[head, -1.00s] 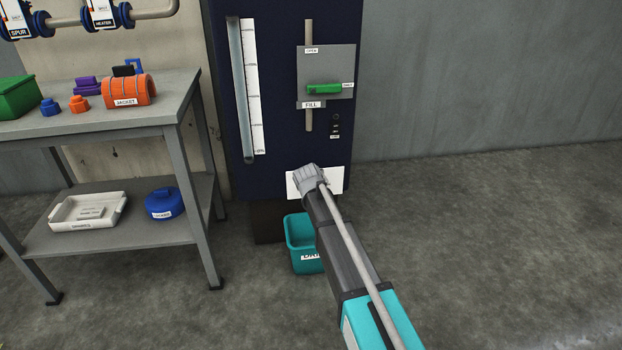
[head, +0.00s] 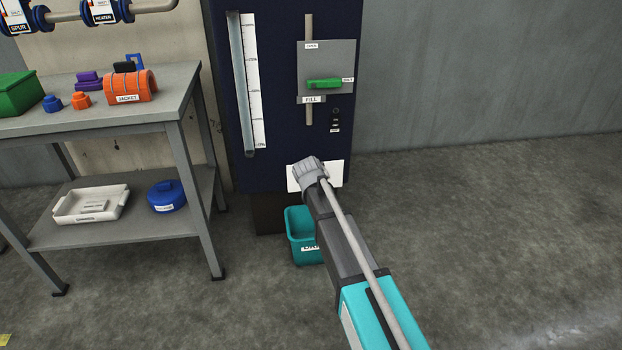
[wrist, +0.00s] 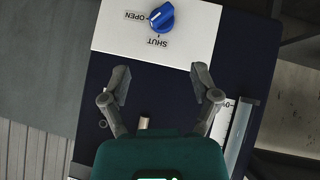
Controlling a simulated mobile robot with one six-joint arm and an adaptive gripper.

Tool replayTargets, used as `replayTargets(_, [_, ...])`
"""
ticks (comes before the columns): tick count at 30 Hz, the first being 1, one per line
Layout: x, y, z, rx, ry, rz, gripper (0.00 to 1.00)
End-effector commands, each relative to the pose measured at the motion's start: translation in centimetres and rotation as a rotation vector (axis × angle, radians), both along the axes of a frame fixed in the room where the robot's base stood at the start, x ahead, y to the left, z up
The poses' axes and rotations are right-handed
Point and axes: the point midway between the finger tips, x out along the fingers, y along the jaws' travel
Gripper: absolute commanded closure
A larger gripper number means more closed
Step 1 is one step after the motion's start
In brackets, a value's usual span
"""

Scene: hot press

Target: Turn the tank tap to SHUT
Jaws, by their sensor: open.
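A blue round knob (wrist: 161,17) sits on a white plate (wrist: 185,40) with the labels OPEN and SHUT. A pale mark on the knob faces left, toward the OPEN label; SHUT is printed below the knob in the wrist view. In the head view the white plate (head: 336,176) is low on the dark blue tank cabinet (head: 285,90), and my gripper hides the knob. My gripper (wrist: 160,82) is open and empty, its fingers spread, and it appears short of the knob. In the head view my gripper (head: 309,170) overlaps the plate.
A green handle (head: 323,84) is on the grey FILL panel (head: 326,60) above. A teal bin (head: 298,238) stands on the floor below the plate. A grey shelf table (head: 150,92) with several parts stands left. Floor on the right is clear.

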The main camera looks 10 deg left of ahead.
Motion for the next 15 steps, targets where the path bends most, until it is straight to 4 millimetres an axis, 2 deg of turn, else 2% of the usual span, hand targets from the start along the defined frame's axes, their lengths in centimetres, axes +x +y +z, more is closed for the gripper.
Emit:
replayTargets(1, [-0.4,-0.6,0.0,0.0,0.008,-0.007,0.43])
replayTargets(5, [-1.9,-3.1,0.0,-0.001,0.054,-0.039,0.67])
replayTargets(10, [-6.0,-9.1,-0.4,0.003,0.175,-0.117,0.98])
replayTargets(14, [-10.9,-14.5,-0.6,0.015,0.305,-0.19,1.0])
replayTargets(15, [-12.7,-16.0,-0.6,0.022,0.351,-0.213,1.0])
